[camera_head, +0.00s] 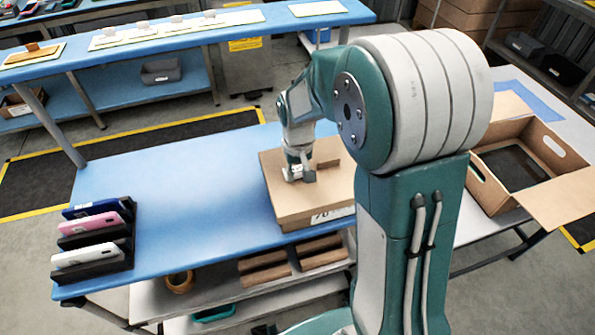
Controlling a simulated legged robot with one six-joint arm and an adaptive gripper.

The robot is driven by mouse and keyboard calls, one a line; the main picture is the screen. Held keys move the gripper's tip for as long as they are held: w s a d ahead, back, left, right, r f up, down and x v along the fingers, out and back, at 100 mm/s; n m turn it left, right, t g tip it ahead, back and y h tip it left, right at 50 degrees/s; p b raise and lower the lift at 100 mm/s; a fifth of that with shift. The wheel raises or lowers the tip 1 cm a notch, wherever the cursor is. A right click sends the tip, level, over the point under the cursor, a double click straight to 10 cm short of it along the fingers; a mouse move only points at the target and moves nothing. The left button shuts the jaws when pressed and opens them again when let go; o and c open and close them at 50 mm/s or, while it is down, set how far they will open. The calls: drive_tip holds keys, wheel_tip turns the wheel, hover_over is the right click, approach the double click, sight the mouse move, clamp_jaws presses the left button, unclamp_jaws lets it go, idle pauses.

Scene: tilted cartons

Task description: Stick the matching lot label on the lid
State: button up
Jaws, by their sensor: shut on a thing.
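A closed cardboard carton (285,212) sits on the blue bench (180,185), partly hidden behind my arm. A pale printed label with dark characters shows on its front side (333,214). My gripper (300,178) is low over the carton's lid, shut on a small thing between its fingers. That thing is too small here to identify, and whether it touches the lid cannot be told. A brown raised strip or block (329,162) shows on the lid beside the gripper.
A black rack (125,250) with blue, pink and white handheld devices stands at the bench's left end. An open carton (483,190) sits on the table at right. The bench between rack and closed carton is clear. Brown blocks and a tape roll (180,281) lie on the shelf below.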

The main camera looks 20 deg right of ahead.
sight(297, 173)
drive_tip(key=shift+f, duration=0.15)
idle(0.3)
drive_tip(key=o, duration=0.7)
drive_tip(key=shift+o, duration=0.2)
wheel_tip(297, 173, up, 18)
drive_tip(key=shift+w, duration=0.2)
idle(0.8)
